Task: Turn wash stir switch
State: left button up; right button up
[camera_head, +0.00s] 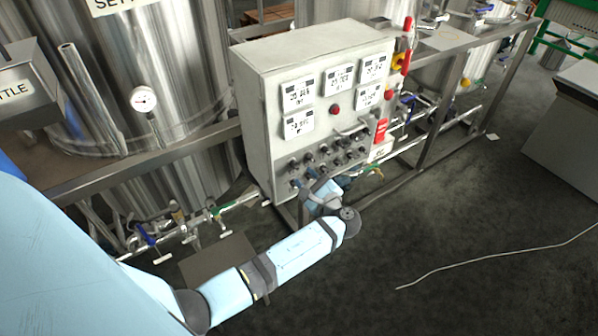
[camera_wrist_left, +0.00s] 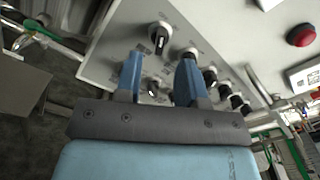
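The control box (camera_head: 335,100) is a light grey cabinet with two rows of dark rotary switches (camera_head: 322,152) along its lower front. Their labels are too small to read, so I cannot tell which is the wash stir switch. My left gripper (camera_head: 309,181) is at the lower edge of this panel, partly hidden by its own wrist. In the left wrist view its two blue fingers (camera_wrist_left: 160,58) are spread and point at the panel. One black switch (camera_wrist_left: 160,38) shows just beyond the fingertips, and another (camera_wrist_left: 153,87) shows between the fingers. A third (camera_wrist_left: 192,54) is at the right fingertip; contact is unclear.
The panel also carries several white displays (camera_head: 298,92) and a red button (camera_head: 335,109), with a red-and-yellow switch (camera_head: 402,60) at its right side. Steel tanks (camera_head: 180,60), a frame rail (camera_head: 150,165) and pipes (camera_head: 195,228) surround it. The floor at right is mostly open.

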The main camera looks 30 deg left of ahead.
pick_arm(q)
jog(key=b+v, duration=0.1)
jog(key=v, duration=0.8)
jog(key=s+f+n+t+h+p, duration=0.1)
jog(key=s+f+n+h+p, duration=0.15)
jog(key=s+f+h, duration=0.95)
jog(key=s+d+r+n+t+h, duration=0.1)
jog(key=s+d+n+h, duration=0.1)
jog(key=s+n+h, duration=0.2)
jog(key=s+d+r+n+t+h, duration=0.2)
jog(key=s+n+h, duration=0.1)
jog(key=s+n, duration=0.2)
jog(key=shift+s+d+r+n+h+p, duration=0.3)
jog(key=shift+n+h+p, duration=0.1)
jog(key=shift+n, duration=0.55)
jog(key=shift+s+a, duration=0.1)
jog(key=shift+a, duration=0.05)
